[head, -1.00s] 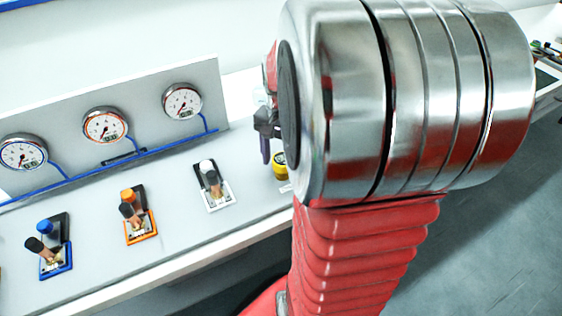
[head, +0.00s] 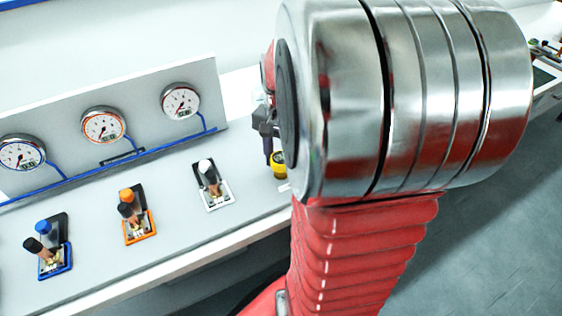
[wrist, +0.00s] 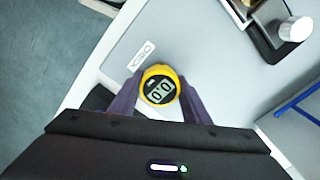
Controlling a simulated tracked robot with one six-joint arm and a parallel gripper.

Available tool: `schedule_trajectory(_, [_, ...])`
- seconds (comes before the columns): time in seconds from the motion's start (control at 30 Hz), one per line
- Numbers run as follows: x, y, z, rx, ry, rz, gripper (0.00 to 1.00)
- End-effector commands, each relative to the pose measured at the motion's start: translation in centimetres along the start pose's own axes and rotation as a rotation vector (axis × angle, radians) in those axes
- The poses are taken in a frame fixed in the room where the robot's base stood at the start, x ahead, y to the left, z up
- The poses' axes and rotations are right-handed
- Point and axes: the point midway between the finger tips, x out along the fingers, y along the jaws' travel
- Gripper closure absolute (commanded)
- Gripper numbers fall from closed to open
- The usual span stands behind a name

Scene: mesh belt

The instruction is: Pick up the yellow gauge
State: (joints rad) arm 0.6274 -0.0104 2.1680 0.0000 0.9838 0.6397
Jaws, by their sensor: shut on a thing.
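The yellow gauge (wrist: 160,87) is round with a dark face and a small digital display reading about 0.0. In the wrist view it sits between the two dark purple fingers of my gripper (wrist: 158,94), which are shut on it from both sides. In the head view the gauge (head: 279,164) shows at the front part of the bench, partly hidden by my arm. My gripper (head: 267,145) points down at it there, and only one finger shows clearly. I cannot tell whether the gauge touches the bench.
A light bench (head: 245,178) holds valve stands with white (head: 212,185), orange (head: 137,213) and blue (head: 48,246) bases. A panel (head: 140,110) with three dial gauges stands behind. A small label (wrist: 143,54) lies near the yellow gauge. The floor lies beyond the bench edge.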

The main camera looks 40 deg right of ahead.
Motion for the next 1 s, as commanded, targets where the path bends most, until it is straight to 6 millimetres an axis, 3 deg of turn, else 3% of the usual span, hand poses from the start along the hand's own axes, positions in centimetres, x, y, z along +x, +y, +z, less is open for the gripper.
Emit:
schedule_trajectory(0.23, [0.0, 0.0, 0.0, 0.0, 0.0, 0.0, 0.87])
schedule_trajectory(0.57, [-1.0, -0.1, -0.1, -0.001, 0.002, -0.002, 0.87])
schedule_trajectory(1.0, [-8.0, -0.1, -0.1, -0.001, 0.004, -0.003, 0.87])
